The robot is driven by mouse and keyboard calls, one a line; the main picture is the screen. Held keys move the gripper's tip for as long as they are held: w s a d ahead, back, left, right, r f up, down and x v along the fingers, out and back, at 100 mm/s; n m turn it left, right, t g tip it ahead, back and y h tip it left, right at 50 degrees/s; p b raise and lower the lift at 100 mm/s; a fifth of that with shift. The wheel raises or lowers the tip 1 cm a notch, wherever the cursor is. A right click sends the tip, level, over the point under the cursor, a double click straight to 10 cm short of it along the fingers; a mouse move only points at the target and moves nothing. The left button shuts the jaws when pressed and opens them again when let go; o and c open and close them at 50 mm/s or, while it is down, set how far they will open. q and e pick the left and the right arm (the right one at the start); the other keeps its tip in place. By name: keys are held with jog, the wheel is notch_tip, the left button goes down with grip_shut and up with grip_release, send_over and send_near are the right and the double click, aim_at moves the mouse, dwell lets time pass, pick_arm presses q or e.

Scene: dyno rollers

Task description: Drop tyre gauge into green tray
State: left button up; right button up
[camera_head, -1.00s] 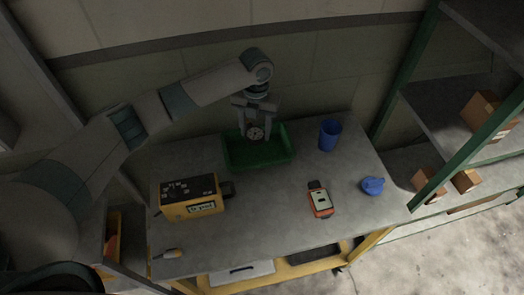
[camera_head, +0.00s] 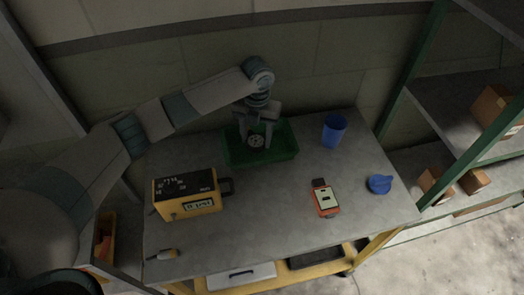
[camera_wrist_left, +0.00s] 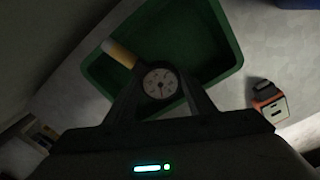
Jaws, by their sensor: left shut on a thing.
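The tyre gauge (camera_head: 257,141) has a round white dial, and a yellow and white stem shows in the left wrist view (camera_wrist_left: 159,83). My left gripper (camera_head: 256,140) is shut on the gauge and holds it over the green tray (camera_head: 286,152). In the left wrist view the tray (camera_wrist_left: 233,62) lies beneath the gauge, and the stem's end reaches over the tray's left rim. The gap between gauge and tray floor is hard to tell. My right gripper is not in view.
A yellow and black boxed device (camera_head: 188,197) stands front left of the tray. A blue cup (camera_head: 333,131), an orange handheld meter (camera_head: 325,199) and a blue lidded item (camera_head: 379,184) are to the right. A screwdriver-like tool (camera_head: 162,255) lies at the front left. The table's front middle is clear.

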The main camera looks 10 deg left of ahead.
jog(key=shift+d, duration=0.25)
pick_arm(q)
jog(key=o, duration=1.2)
jog(key=shift+c, duration=0.2)
jog(key=shift+r, duration=0.1)
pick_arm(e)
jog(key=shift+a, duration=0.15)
pick_arm(q)
jog(key=shift+r, duration=0.5)
notch_tip(320, 180, up, 16)
jog(key=b, duration=0.4)
jog(key=shift+d+b, duration=0.2)
jog(key=shift+b, duration=0.15)
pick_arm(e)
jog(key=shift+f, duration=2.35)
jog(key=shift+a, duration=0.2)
pick_arm(q)
jog(key=shift+r, duration=0.2)
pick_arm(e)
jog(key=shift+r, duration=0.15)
